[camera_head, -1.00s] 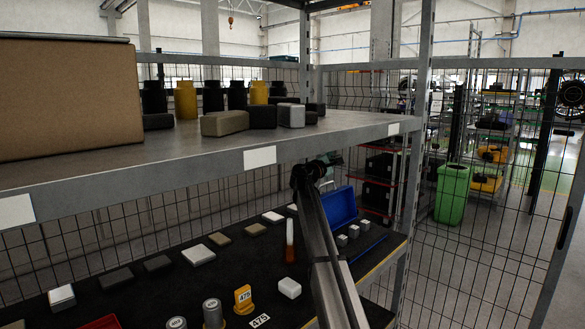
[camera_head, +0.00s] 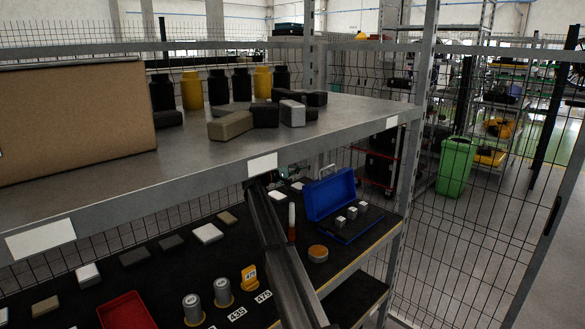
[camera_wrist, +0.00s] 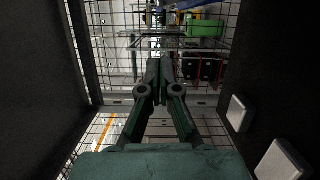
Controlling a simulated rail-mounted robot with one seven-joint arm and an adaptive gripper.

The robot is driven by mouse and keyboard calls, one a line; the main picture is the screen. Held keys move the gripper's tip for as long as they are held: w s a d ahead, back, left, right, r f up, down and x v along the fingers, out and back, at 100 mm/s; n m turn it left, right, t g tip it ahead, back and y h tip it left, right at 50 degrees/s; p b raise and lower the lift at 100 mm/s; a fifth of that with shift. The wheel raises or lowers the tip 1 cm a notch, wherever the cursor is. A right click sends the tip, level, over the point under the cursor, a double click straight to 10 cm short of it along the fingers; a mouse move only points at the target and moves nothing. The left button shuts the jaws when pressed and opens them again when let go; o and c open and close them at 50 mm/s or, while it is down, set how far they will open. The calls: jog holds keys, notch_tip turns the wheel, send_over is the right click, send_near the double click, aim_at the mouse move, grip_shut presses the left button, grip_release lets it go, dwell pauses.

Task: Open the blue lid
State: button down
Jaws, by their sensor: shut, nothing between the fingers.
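The blue lid (camera_head: 330,193) belongs to a small blue case on the lower shelf in the head view. It stands raised, with a grey handle at its top edge. The case's lower half (camera_head: 368,217) lies in front of it with several small silver cubes in and around it. My gripper (camera_wrist: 160,65) is shut and empty in the wrist view. In the head view my gripper (camera_head: 291,171) is partly hidden by the upper shelf's edge and my arm, to the left of the lid and apart from it. I cannot clearly pick out the lid in the wrist view.
The upper shelf (camera_head: 200,165) hangs over my gripper. A post (camera_head: 413,150) stands right of the case. A red tray (camera_head: 126,311) lies front left. Wire mesh closes the back.

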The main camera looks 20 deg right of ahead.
jog(key=s+d+p, duration=0.2)
jog(key=d+p, duration=0.1)
jog(key=d, duration=0.2)
jog(key=shift+s+d+r, duration=0.15)
jog(key=shift+s+d, duration=0.2)
jog(key=shift+s, duration=0.05)
